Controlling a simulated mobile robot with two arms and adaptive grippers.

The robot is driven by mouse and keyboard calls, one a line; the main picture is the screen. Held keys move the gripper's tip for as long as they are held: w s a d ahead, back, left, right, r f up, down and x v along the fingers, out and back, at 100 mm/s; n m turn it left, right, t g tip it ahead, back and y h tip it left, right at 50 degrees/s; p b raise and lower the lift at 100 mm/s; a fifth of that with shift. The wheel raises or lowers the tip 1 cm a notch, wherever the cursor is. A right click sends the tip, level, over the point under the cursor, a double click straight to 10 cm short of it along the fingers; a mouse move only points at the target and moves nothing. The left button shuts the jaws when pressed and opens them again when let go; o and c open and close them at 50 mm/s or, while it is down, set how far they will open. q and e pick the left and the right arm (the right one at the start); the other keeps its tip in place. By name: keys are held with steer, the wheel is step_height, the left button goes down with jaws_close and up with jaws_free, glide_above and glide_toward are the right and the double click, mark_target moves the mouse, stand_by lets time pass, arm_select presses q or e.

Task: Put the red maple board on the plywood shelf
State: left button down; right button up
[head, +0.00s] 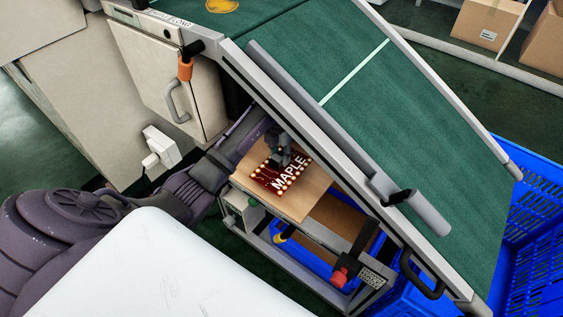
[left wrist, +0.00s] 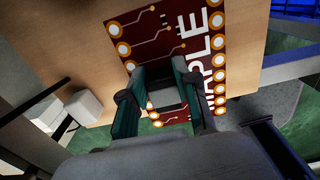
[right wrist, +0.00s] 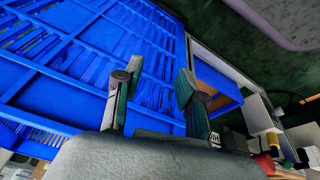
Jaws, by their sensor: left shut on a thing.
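The red maple board (head: 283,177) is dark red with white lettering and gold dots. It appears over the light plywood shelf (head: 304,207) under the green conveyor. My left gripper (head: 284,158) reaches in from the left and is shut on the board. In the left wrist view the board (left wrist: 152,38) spans across the shelf (left wrist: 70,45), and its near part reaches past the shelf's edge in the picture. I cannot tell whether the board touches the shelf. My right gripper (right wrist: 155,95) is open and empty in the right wrist view, near blue crates.
The sloping green conveyor (head: 400,120) with its grey rail overhangs the shelf on the right. A cabinet door (head: 165,85) with a handle stands at the left. A blue crate (head: 540,190) is at the right. A red button (head: 340,277) sits below the shelf.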

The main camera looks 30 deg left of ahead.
mark_target(281, 160)
arm_select(q)
steer(key=f, duration=0.2)
steer(key=f+b, duration=0.1)
steer(key=shift+w+d, duration=0.1)
steer(key=shift+w, duration=0.15)
steer(key=shift+f, duration=0.2)
arm_select(e)
steer(key=v, duration=0.4)
steer(key=shift+w+r, duration=0.1)
arm_select(q)
steer(key=shift+f, duration=0.1)
steer(key=c, duration=0.9)
jaws_free()
steer(key=shift+o, duration=0.2)
arm_select(e)
steer(key=shift+r, duration=0.15)
arm_select(q)
steer(key=shift+r, duration=0.25)
steer(key=shift+r+p, duration=0.9)
steer(key=shift+r, duration=2.7)
arm_select(e)
steer(key=x, duration=0.6)
steer(key=shift+s+f, duration=0.25)
steer(key=shift+f, duration=0.2)
